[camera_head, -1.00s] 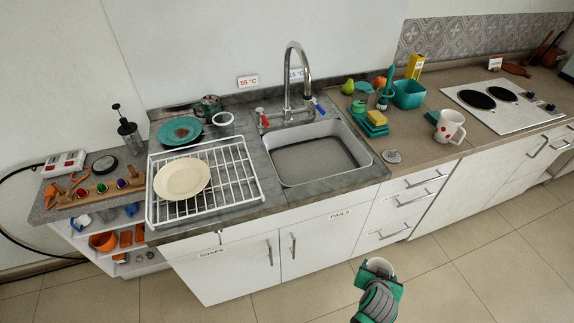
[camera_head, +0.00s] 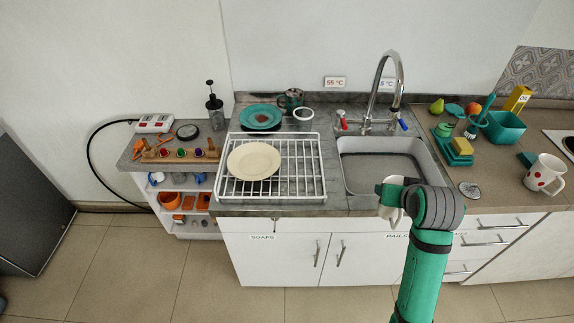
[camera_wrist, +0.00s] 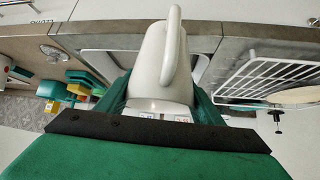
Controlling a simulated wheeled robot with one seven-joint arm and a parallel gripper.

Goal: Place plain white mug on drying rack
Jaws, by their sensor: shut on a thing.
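The plain white mug is held in my gripper (camera_head: 388,190); in the wrist view the white mug (camera_wrist: 160,72) sits between the green fingers, its handle facing the camera. In the head view the mug (camera_head: 393,214) shows in front of the sink's front edge, partly hidden by my wrist. The white wire drying rack (camera_head: 310,190) lies on the counter left of the sink, to the left of my gripper. A cream plate (camera_head: 253,161) lies on its left part; its right part is bare. The rack (camera_wrist: 262,74) also shows at the right of the wrist view.
The sink (camera_head: 385,165) and tall faucet (camera_head: 390,85) stand right of the rack. A teal plate (camera_head: 261,117), dark mug (camera_head: 291,99) and white cup (camera_head: 303,114) sit behind it. A red-spotted mug (camera_head: 545,174) and sponges (camera_head: 460,148) are at right.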

